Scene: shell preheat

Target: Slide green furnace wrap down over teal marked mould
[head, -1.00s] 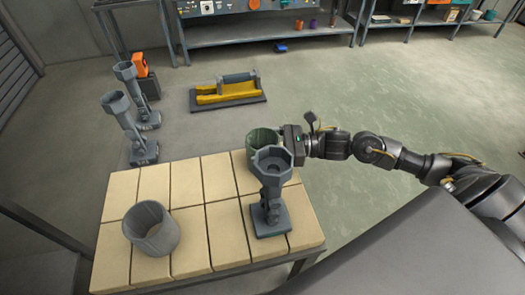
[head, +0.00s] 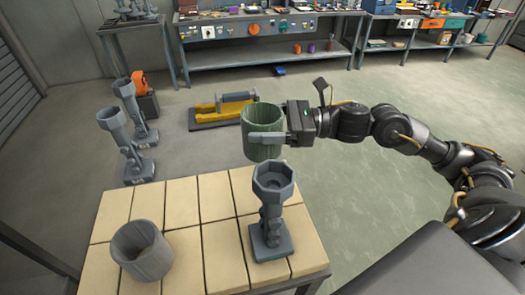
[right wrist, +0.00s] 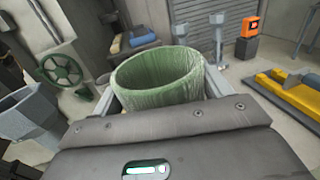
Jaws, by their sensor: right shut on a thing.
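The green furnace wrap (head: 263,128) is an open ribbed cylinder, held upright in the air by my right gripper (head: 266,137). The gripper is shut on it, with a finger along each side. The wrap also shows in the right wrist view (right wrist: 158,85). A grey mould (head: 271,212) with an octagonal cup on a stem and square base stands on the tiled table. The wrap is above and behind its cup in the head view, apart from it. I cannot make out a teal mark on any mould. My left gripper is not in view.
A grey wrap (head: 142,251) stands at the table's front left. Two more grey moulds (head: 124,145) (head: 136,110) stand on the floor at left. A yellow cradle (head: 205,114) lies behind the table (head: 180,210). Workbenches (head: 270,62) line the back.

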